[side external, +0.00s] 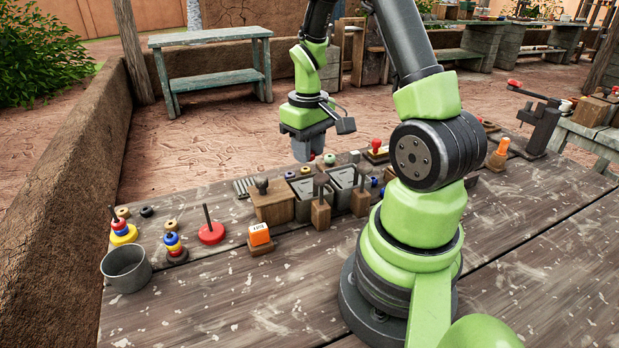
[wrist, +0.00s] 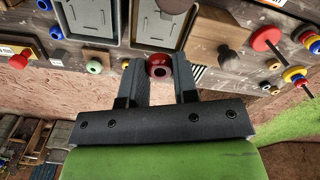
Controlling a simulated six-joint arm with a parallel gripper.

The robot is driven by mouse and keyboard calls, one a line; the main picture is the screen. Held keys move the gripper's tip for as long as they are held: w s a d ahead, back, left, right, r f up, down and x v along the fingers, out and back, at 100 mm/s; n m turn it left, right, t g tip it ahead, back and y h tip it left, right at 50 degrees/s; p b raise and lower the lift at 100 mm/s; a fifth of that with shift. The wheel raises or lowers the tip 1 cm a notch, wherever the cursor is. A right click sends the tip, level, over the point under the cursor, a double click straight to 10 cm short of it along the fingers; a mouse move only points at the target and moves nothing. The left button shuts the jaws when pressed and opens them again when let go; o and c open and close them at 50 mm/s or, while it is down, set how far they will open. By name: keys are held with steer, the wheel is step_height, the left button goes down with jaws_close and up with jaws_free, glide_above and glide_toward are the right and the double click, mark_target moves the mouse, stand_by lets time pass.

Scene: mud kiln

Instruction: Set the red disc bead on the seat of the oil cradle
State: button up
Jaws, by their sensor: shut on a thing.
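The red disc bead (wrist: 159,67) shows in the wrist view, dark red with a hole in its middle. My gripper (wrist: 158,75) is shut on it, one finger at each side, at the fingertips. In the side external view my gripper (side external: 303,155) points down above the far part of the bench, behind the metal bins; the bead cannot be made out there. I cannot tell for sure which of the wooden pieces is the oil cradle, so its seat cannot be placed.
Grey metal bins (side external: 308,196) and a wooden block with a dark knob (side external: 272,205) stand near my gripper. A red knob (side external: 376,146) stands at right. A red disc on a post (side external: 211,232), ring stacks (side external: 174,249) and a metal cup (side external: 126,268) are at left.

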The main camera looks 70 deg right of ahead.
mark_target(308, 187)
step_height(308, 187, down, 7)
steer(key=shift+r, duration=0.2)
stand_by(0.3)
steer(key=o, duration=0.5)
steer(key=shift+f, duration=0.1)
step_height(308, 187, up, 11)
steer(key=a+r+t, duration=0.3)
steer(key=a+r, duration=0.7)
steer(key=s+a+r+t+y, duration=0.2)
steer(key=s+a+r+t, duration=0.2)
steer(key=a, duration=0.5)
steer(key=s, duration=0.2)
steer(key=shift+s+a+r+n, duration=0.15)
steer(key=shift+s+r+n, duration=0.05)
steer(key=shift+s+n, duration=0.1)
